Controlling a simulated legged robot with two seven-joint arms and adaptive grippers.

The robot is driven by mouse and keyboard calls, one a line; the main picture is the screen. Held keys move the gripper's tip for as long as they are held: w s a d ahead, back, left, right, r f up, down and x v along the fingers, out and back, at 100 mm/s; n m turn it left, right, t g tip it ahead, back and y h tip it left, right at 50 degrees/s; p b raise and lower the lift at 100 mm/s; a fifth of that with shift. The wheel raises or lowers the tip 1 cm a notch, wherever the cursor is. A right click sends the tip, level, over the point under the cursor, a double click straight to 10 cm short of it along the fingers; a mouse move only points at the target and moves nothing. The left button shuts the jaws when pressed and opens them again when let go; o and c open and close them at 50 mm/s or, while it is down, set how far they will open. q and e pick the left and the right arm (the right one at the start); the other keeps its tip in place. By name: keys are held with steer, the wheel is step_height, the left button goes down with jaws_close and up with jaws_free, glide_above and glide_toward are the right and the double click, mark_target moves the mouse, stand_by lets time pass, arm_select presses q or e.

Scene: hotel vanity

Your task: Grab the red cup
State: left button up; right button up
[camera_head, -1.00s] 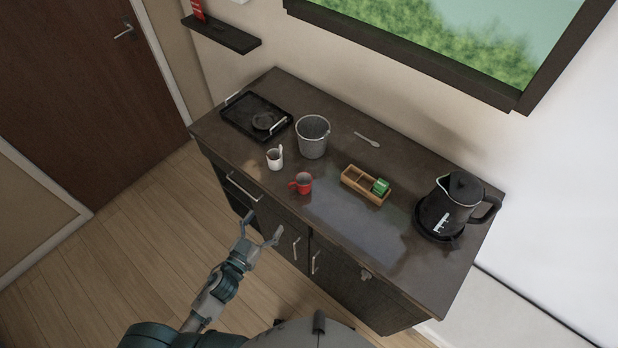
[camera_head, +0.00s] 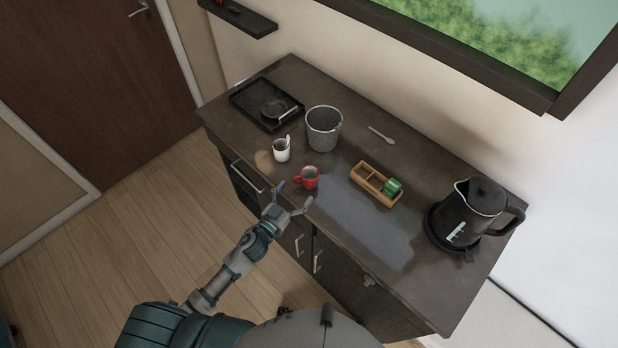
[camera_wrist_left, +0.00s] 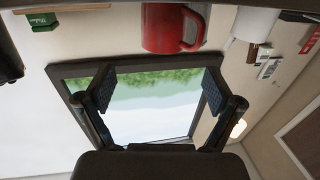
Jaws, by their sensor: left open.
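The red cup (camera_head: 309,178) stands upright near the front edge of the dark vanity top (camera_head: 330,225), its handle toward the left. My left gripper (camera_head: 293,198) is open and empty at the front edge, just short of the cup in the head view. In the left wrist view the red cup (camera_wrist_left: 168,28) shows at the top of the picture, beyond the two spread fingers (camera_wrist_left: 158,90), with a gap between. My right gripper is not in view.
A white cup (camera_head: 281,151) with a spoon stands left of the red cup. A grey bucket (camera_head: 323,130) and black tray (camera_head: 242,99) are behind. A wooden box (camera_head: 367,183) with green packets and a black kettle (camera_head: 474,212) are to the right.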

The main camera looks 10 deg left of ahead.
mark_target(305, 180)
arm_select(q)
steer(key=x, duration=0.3)
steer(key=shift+w, duration=0.45)
steer(key=x, duration=0.2)
steer(key=p+x, duration=0.1)
steer(key=x, duration=0.1)
steer(key=shift+w+a+f, duration=0.15)
steer(key=shift+w+f, duration=0.05)
steer(key=shift+w, duration=0.05)
steer(key=shift+w+d, duration=0.1)
steer(key=shift+d, duration=0.15)
steer(key=shift+d+r, duration=0.1)
steer(key=shift+d, duration=0.05)
steer(key=c, duration=1.2)
steer(key=shift+a, duration=0.2)
steer(key=shift+c, duration=0.7)
